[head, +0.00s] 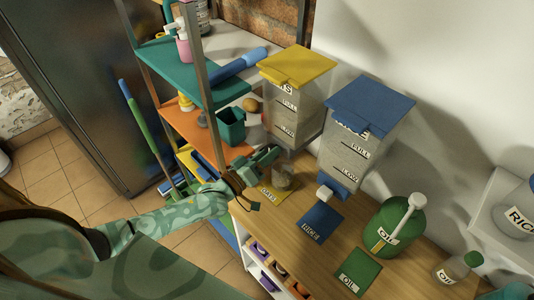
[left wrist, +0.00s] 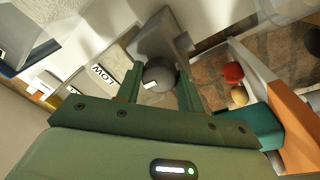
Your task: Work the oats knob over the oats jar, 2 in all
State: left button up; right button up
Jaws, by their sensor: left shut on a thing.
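The oats dispenser (head: 292,117) has a yellow lid and FULL and LOW marks, and stands at the back of the wooden counter. My left gripper (head: 266,163) is at its lower front, shut on the oats knob. The dark grey round knob (left wrist: 160,75) shows between the two green fingers in the left wrist view. The oats jar (head: 283,179), small and clear, stands below the dispenser by the yellow oats mat (head: 270,194). The gripper partly hides this area, and I cannot tell the jar's contents.
The blue-lidded rice dispenser (head: 352,147) stands to the right, with a blue mat (head: 320,223) before it. A green oil can (head: 393,228) and green mat (head: 358,271) are farther right. A shelf rack (head: 207,75) with a teal cup (head: 231,126) stands close on the left.

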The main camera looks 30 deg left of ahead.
pick_arm(q)
jog(key=o, duration=1)
jog(key=shift+s, duration=0.1)
jog(key=b+v, duration=0.1)
jog(key=v, duration=1.5)
jog(key=shift+a, duration=0.15)
